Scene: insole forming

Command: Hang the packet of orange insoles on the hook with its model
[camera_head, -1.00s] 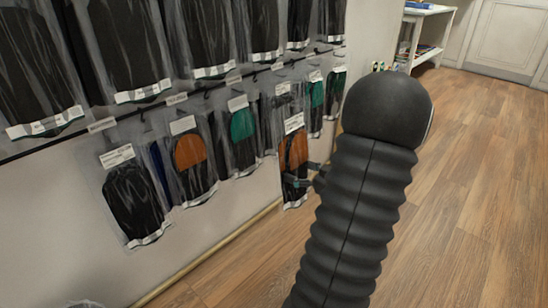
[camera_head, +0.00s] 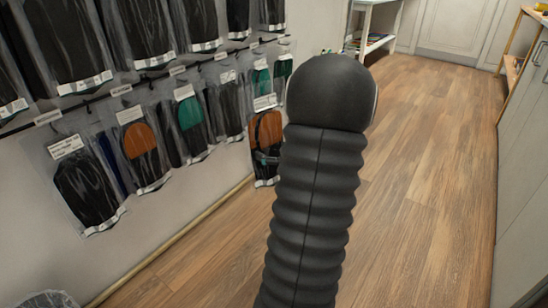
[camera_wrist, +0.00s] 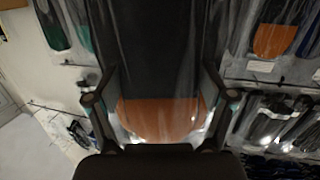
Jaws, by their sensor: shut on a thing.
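My gripper (camera_head: 268,158) is shut on a clear packet of orange and black insoles (camera_head: 266,130), held upright out from the wall rack with its white label at the top. In the wrist view the packet (camera_wrist: 155,50) fills the middle, its orange part between my gripper's fingers (camera_wrist: 158,112). Another packet with orange insoles (camera_head: 140,140) hangs on the rack's lower row, left of the held one; an orange packet also shows at the right of the wrist view (camera_wrist: 268,38). The hook tips are too small to make out.
Packets of black insoles (camera_head: 88,190) and green insoles (camera_head: 189,112) hang beside the orange one. A bar with label tags (camera_head: 120,90) runs above them. A white shelf (camera_head: 372,38) stands at the back, a grey cabinet (camera_head: 525,170) at the right. The wooden floor between is clear.

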